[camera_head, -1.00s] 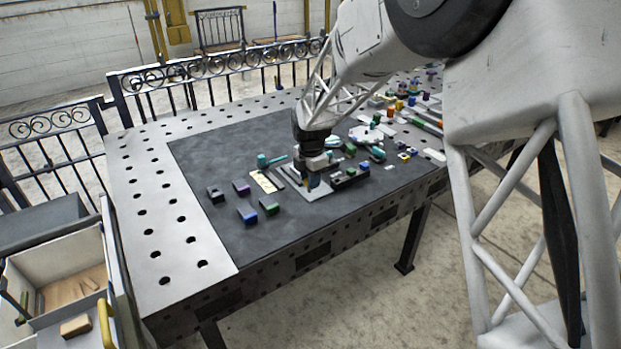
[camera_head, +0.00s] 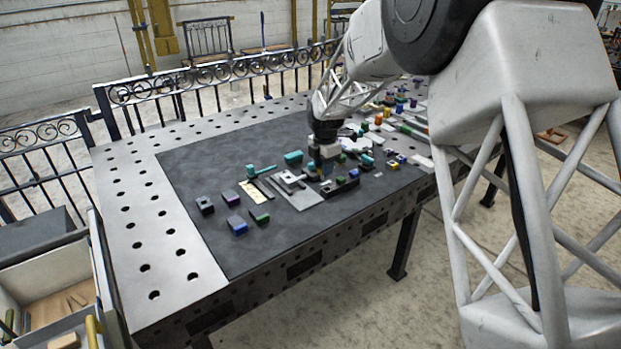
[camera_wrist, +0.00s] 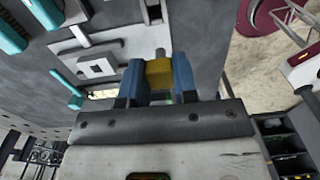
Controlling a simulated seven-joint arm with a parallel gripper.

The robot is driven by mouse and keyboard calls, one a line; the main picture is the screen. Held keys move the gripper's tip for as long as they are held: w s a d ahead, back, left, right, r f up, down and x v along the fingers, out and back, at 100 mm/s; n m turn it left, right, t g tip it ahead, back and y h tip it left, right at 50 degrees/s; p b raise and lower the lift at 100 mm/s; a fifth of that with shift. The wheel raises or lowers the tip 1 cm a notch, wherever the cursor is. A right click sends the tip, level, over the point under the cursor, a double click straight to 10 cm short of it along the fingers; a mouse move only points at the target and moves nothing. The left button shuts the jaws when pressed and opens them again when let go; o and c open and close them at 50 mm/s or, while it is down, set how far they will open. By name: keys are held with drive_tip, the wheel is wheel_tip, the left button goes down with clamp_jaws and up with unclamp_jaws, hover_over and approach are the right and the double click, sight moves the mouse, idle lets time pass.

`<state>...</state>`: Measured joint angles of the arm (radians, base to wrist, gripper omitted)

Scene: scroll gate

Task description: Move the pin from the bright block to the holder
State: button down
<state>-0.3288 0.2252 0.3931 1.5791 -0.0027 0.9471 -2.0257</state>
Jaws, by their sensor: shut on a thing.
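My gripper (camera_wrist: 159,78) has blue fingers, which are closed on a yellow piece (camera_wrist: 159,73) in the wrist view. A short grey shaft (camera_wrist: 160,53) sticks out beyond it; together they look like the pin. I cannot tell which piece is the holder.
Several small blocks, including a blue one (camera_head: 237,225) and a green one (camera_head: 259,218), lie left of the plate. A teal mallet (camera_head: 262,170) and teal block (camera_head: 293,157) are behind it. More parts crowd the right. The dark mat (camera_head: 205,170) is clear at its far left.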

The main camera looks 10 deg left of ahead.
drive_tip(key=shift+w+d+r, duration=0.25)
drive_tip(key=shift+w+d, duration=0.5)
drive_tip(key=shift+w, duration=0.2)
drive_tip(key=shift+f, duration=0.15)
drive_tip(key=shift+f, duration=1.95)
drive_tip(key=shift+f, duration=1.85)
idle(1.4)
drive_tip(key=c, duration=0.8)
unclamp_jaws()
drive_tip(key=shift+o, duration=0.4)
